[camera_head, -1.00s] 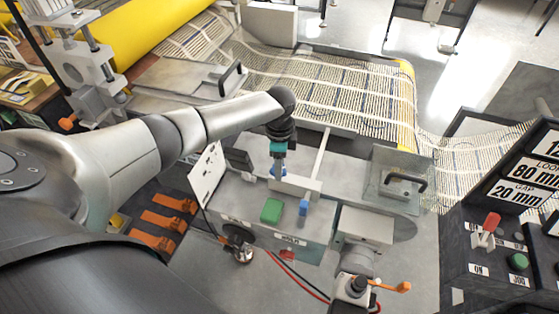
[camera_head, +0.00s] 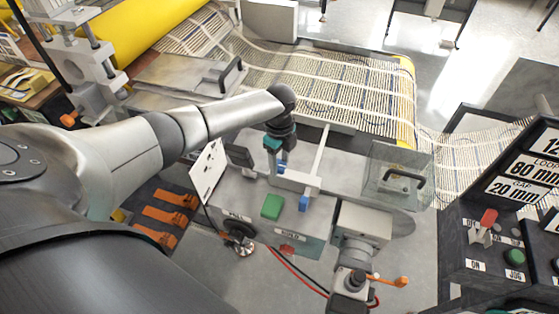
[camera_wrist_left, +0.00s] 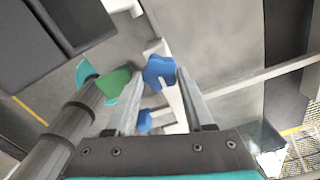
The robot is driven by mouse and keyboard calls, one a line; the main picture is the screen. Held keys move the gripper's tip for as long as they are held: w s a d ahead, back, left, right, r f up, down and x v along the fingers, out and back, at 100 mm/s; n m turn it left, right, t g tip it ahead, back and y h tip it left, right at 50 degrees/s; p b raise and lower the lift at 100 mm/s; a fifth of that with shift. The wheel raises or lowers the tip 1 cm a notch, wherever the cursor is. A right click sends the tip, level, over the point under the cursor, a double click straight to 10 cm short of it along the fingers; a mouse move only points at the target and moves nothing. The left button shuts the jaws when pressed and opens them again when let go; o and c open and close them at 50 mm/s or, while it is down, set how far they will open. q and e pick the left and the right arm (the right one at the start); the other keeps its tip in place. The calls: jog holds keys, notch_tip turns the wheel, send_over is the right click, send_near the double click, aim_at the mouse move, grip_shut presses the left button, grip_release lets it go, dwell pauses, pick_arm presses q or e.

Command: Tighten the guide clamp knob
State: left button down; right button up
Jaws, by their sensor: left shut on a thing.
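A blue lobed knob (camera_wrist_left: 159,71) sits between the two fingertips of my left gripper (camera_wrist_left: 158,76) in the left wrist view. The fingers are shut on it. In the head view this gripper (camera_head: 279,167) points down at the white guide bar (camera_head: 297,182), and the blue knob (camera_head: 282,169) shows only partly beside the fingers. A second blue part (camera_head: 303,203) stands at the near end of the bar, free of the gripper. It also shows lower in the left wrist view (camera_wrist_left: 144,121). My right gripper is not in view.
A green block (camera_head: 272,206) stands on the grey machine top close to the gripper. A clear guard with a black handle (camera_head: 403,180) is to the right. A control console (camera_head: 492,225) stands far right. Striped mesh (camera_head: 330,95) runs behind.

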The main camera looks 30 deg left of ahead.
aim_at(280, 166)
pick_arm(q)
jog(key=shift+d, duration=0.1)
jog(key=shift+c, duration=1.4)
grip_release()
jog(key=shift+r, duration=0.1)
notch_tip(280, 166, up, 15)
jog(key=p, duration=0.1)
